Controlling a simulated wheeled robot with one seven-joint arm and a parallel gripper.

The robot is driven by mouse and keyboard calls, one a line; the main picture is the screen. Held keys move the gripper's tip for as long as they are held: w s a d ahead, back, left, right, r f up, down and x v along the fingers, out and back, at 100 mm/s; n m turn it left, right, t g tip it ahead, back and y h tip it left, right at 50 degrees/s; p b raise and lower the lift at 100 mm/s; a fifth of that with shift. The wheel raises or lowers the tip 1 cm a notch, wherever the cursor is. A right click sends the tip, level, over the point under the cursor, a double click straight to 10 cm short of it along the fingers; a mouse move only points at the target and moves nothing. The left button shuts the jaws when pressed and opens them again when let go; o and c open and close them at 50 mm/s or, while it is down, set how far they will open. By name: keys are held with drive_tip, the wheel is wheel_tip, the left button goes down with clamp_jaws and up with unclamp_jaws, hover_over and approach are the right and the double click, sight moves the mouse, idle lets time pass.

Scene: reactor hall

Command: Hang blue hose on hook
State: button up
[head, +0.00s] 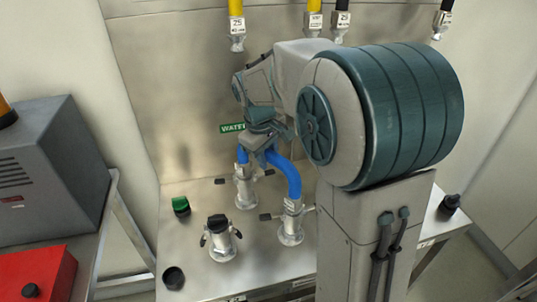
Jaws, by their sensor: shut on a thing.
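The blue hose (292,178) arches above the steel bench. Its right end runs down to a metal fitting (291,222) on the bench, and its left end meets another upright metal fitting (245,185). My gripper (262,153) is above the bench, shut on the top of the blue hose's arch; its fingertips are partly hidden by my wrist. I cannot make out a hook; my arm covers much of the back panel.
Yellow and black hoses with metal ends, including a yellow one (237,25), hang along the top. A capped fitting (220,240), a green button (181,205) and a black knob (173,278) are on the bench. A grey machine (50,165) and a red box (35,278) stand left.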

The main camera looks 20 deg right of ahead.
drive_tip(key=o, duration=1.1)
drive_tip(key=shift+f, duration=0.15)
wheel_tip(320, 180, up, 14)
drive_tip(key=s+a+f, duration=0.1)
drive_tip(key=s+a, duration=0.1)
drive_tip(key=a, duration=0.1)
drive_tip(key=s+d+f+m, duration=0.1)
drive_tip(key=s+f+m, duration=0.1)
drive_tip(key=s+f, duration=0.2)
drive_tip(key=s+d+f+m+t+y, duration=0.1)
drive_tip(key=s+f, duration=0.3)
drive_tip(key=s, duration=0.4)
drive_tip(key=s+d+f+m, duration=0.1)
drive_tip(key=s+f+m, duration=0.2)
drive_tip(key=s+f, duration=0.2)
drive_tip(key=shift+s+f+t+y, duration=0.1)
drive_tip(key=shift+s+t+y, duration=0.3)
drive_tip(key=shift+s, duration=0.35)
drive_tip(key=shift+s+f, duration=0.1)
drive_tip(key=shift+f, duration=0.05)
drive_tip(key=c, duration=0.3)
drive_tip(key=shift+a, duration=0.1)
